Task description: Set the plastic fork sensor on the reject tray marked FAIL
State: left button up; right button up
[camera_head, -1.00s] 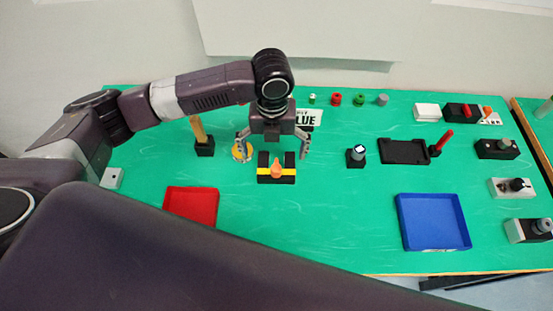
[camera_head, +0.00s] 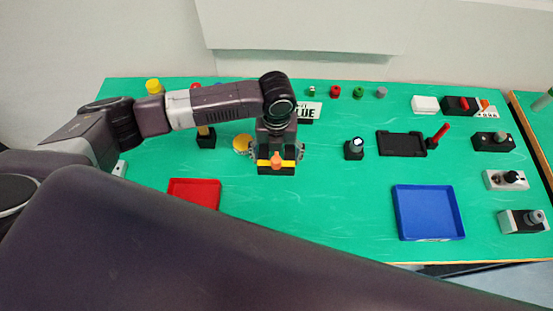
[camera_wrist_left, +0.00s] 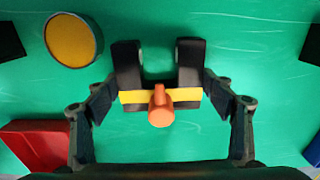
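The fork sensor (camera_head: 277,168) is a black U-shaped block with a yellow band and an orange knob. It stands on the green table, and in the left wrist view (camera_wrist_left: 130,65) its two prongs point up the picture. My left gripper (camera_head: 277,153) is above and around it. In the left wrist view the gripper (camera_wrist_left: 162,92) is open, one finger on each side, close to the sensor; contact cannot be told. A red tray (camera_head: 194,182) is front left and a blue tray (camera_head: 430,238) front right. No FAIL marking is readable. My right gripper is not in view.
A yellow disc (camera_head: 243,145) lies left of the gripper. A sign ending in "LUE" (camera_head: 307,111) stands behind. A black tray (camera_head: 402,145) and a small black post (camera_head: 355,149) stand to the right. Several switch boxes line the right edge. The table between the sensor and blue tray is clear.

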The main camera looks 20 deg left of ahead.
pick_arm(q)
jog(key=c, duration=0.7)
jog(key=shift+r, duration=0.15)
jog(key=shift+w+r, duration=0.1)
jog(key=shift+r, duration=0.5)
jog(key=shift+r+b, duration=1.65)
jog(key=shift+r, duration=7.65)
